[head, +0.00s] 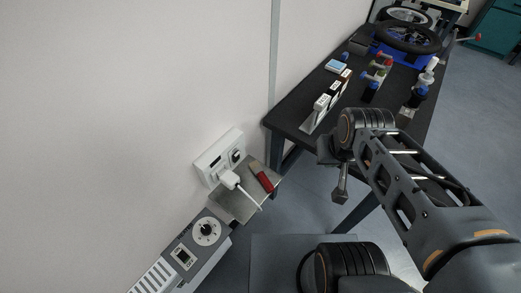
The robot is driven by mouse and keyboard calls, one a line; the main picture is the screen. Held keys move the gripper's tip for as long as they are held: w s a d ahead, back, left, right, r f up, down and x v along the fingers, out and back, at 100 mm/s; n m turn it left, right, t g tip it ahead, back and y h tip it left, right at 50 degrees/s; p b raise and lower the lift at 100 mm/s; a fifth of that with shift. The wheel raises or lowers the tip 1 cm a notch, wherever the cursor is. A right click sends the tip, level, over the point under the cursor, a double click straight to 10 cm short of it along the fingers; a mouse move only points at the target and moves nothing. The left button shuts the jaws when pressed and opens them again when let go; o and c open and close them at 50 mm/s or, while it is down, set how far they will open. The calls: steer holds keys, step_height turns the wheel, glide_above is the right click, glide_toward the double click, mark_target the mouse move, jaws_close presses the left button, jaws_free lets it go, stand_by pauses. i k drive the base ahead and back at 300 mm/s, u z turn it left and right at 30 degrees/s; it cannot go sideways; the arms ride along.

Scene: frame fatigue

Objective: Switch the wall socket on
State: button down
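The wall socket (212,157) is a white double plate on the wall, left of the table. The switch positions are too small to tell. My gripper (340,194) hangs in the air to the right of the socket, well apart from it, in front of the black table's near end. Its fingers are small and seen from the side, so I cannot tell whether they are open or shut.
Just below the socket, a metal shelf (228,207) carries a red-handled tool (262,177). A grey unit with a dial (207,231) stands at lower left. The black table (296,112) holds bottles, small boxes and wheels. The wall above the socket is bare.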

mark_target(236, 156)
steer(key=z, duration=0.05)
steer(key=k, duration=0.65)
steer(key=u, duration=1)
steer(key=i, duration=0.45)
steer(key=u, duration=0.05)
